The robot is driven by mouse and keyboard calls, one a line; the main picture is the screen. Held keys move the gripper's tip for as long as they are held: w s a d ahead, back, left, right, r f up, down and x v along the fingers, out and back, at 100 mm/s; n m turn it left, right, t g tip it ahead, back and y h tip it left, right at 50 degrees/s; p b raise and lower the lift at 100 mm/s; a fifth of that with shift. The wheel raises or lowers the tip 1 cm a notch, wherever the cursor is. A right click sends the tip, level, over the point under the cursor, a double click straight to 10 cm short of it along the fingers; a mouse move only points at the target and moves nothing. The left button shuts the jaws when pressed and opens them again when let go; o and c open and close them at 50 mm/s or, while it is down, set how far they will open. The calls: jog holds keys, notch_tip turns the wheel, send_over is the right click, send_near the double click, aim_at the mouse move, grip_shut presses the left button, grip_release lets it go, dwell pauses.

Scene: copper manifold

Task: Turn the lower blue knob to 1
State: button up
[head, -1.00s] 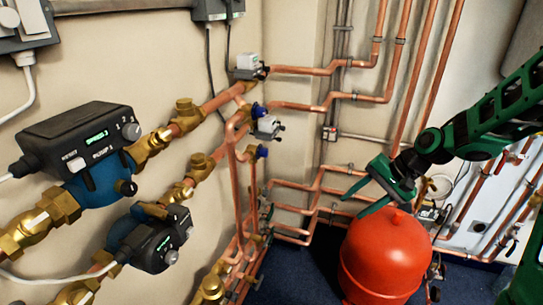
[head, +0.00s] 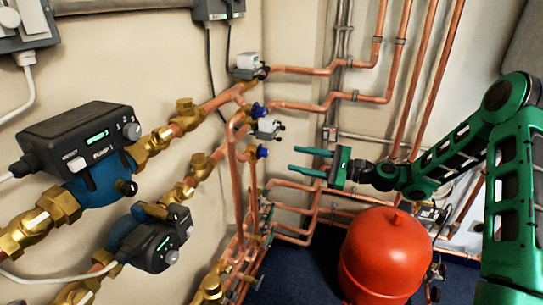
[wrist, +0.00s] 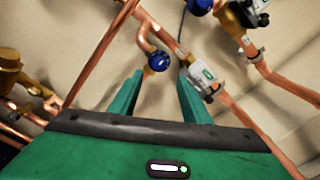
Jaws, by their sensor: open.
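The lower blue knob (head: 262,152) sits on the copper pipework near the wall corner in the head view. It also shows in the wrist view (wrist: 158,61), roughly between and beyond the fingertips. My gripper (head: 295,159) is open and empty, its fingers pointing left toward the knob with a gap left between. In the wrist view my gripper (wrist: 160,74) shows both fingers spread apart. The upper blue knob (head: 258,109) is above it, and in the wrist view it is at the top edge (wrist: 199,5). No number markings on the knob are readable.
A white valve box (head: 268,128) sits between the two knobs, close to a finger in the wrist view (wrist: 205,78). A red tank (head: 382,255) stands below my arm. Pumps (head: 95,150) and brass fittings line the left wall. Copper pipes run behind my gripper.

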aim_at(268, 153)
jog(key=x, duration=0.9)
jog(key=shift+w+a, duration=0.1)
jog(key=shift+a, duration=0.25)
